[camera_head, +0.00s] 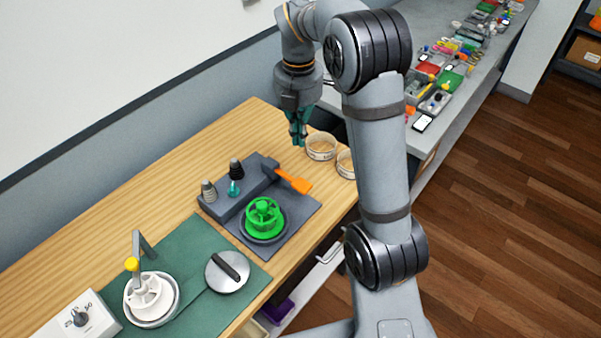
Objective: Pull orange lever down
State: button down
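The orange lever (294,181) sticks out to the right from the back right corner of a dark grey fixture (241,190) on the wooden table. A green spoked wheel (264,217) sits in a round dish in front of the fixture. My gripper (298,142) hangs fingers down above the table's far end, behind and above the lever, apart from it. Its teal fingers look close together, but I cannot tell whether they are shut. I see nothing held in them.
Two round tins (320,147) stand right of my gripper. Black and grey knobs and a small teal piece stand on the fixture. A green mat (185,290) at front left holds a white wheel (150,296) and a round lid (227,272). A cluttered grey bench (460,60) runs behind.

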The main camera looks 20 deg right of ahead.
aim_at(299, 182)
jog(key=shift+n, duration=0.7)
jog(key=shift+a+f, duration=0.15)
notch_tip(299, 182, down, 14)
jog(key=shift+r, duration=0.15)
